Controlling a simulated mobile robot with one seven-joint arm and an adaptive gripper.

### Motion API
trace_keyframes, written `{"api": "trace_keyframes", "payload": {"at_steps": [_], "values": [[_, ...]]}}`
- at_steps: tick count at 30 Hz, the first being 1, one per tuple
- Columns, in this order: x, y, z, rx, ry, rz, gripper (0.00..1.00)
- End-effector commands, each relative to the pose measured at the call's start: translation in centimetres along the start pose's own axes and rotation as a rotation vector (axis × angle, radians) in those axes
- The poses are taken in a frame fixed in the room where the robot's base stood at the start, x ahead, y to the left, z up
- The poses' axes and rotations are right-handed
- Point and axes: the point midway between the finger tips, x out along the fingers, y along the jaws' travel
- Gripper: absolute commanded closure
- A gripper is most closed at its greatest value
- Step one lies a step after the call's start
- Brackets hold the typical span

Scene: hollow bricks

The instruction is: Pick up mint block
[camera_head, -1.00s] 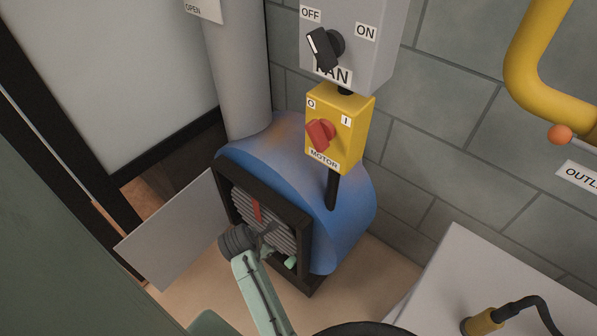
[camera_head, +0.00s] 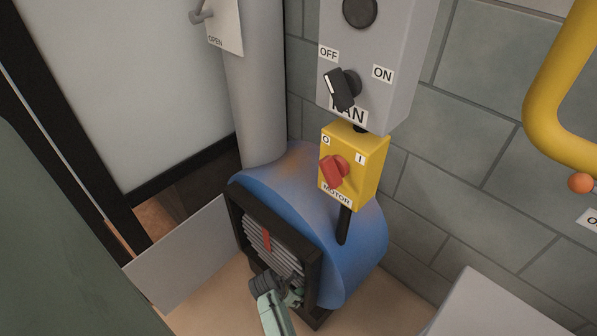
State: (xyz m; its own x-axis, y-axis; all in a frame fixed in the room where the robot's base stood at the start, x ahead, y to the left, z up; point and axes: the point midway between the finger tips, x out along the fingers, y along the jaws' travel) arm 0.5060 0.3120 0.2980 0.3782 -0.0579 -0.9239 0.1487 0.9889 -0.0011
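A small mint-coloured piece (camera_head: 296,299), likely the mint block, shows at the lower right of the square opening in the blue fan housing (camera_head: 355,262). It is small and partly covered, so its shape is unclear. My gripper (camera_head: 293,289) is at the front of this opening, right beside or against the mint piece. Its fingers are dark, tiny and overlap the dark frame. I cannot tell whether they are open or closed on the piece. My pale green arm comes up from the bottom edge.
Inside the opening are grey slats with a red strip (camera_head: 266,240). A grey panel (camera_head: 180,262) stands open at its left. A yellow motor switch box (camera_head: 367,165) and grey fan switch box (camera_head: 385,60) are above. A grey surface (camera_head: 485,305) is at lower right.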

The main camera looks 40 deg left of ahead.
Motion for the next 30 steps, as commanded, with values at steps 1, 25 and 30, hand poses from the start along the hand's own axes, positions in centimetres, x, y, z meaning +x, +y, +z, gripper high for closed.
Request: {"api": "trace_keyframes", "payload": {"at_steps": [1,25,30], "values": [[0.34,0.01,0.01,0.001,0.000,0.000,0.65],[0.53,0.00,0.00,0.001,0.000,0.001,0.91],[0.23,0.02,0.14,0.001,0.000,0.001,0.91]]}}
